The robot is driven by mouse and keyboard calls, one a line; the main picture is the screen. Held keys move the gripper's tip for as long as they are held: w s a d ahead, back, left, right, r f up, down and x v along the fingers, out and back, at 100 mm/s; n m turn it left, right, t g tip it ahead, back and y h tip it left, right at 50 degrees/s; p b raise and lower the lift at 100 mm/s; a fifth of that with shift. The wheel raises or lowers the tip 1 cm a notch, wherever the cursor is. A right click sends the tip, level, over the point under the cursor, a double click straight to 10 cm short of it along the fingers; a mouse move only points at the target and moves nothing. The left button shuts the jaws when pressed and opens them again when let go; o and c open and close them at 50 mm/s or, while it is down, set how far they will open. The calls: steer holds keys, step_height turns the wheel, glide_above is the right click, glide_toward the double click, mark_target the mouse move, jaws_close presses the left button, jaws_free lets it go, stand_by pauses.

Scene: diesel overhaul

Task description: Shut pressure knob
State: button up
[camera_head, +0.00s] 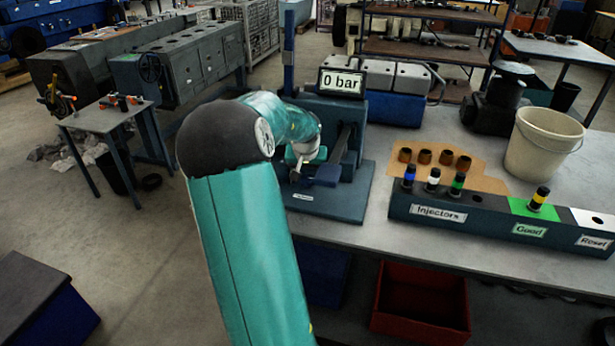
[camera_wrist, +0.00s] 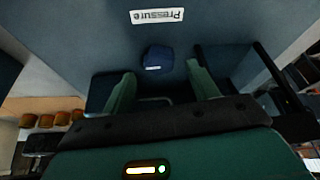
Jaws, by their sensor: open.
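The pressure knob (camera_wrist: 158,60) is a small dark blue knob with a white mark, on a blue-grey panel of the test stand. A "Pressure" label (camera_wrist: 157,16), upside down in the wrist view, sits above it. My gripper (camera_wrist: 162,86) is open, with its two green fingers either side of the knob's line and the knob showing just beyond the fingertips. The fingers do not appear to touch it. In the head view my arm reaches to the test stand (camera_head: 345,200) and largely hides my gripper and the knob. The stand's display (camera_head: 341,82) reads 0 bar.
On the bench right of the stand are a labelled injector rack (camera_head: 465,228) holding several injectors, a brown board (camera_head: 485,182) with several brown cups, and a white bucket (camera_head: 543,143). A dark lever (camera_head: 341,146) stands close beside my gripper. A red bin (camera_head: 421,300) is below.

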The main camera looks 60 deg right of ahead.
steer(key=shift+x, duration=1.45)
steer(key=c, duration=1)
steer(key=shift+m+g, duration=0.3)
steer(key=shift+m, duration=0.4)
steer(key=o, duration=1)
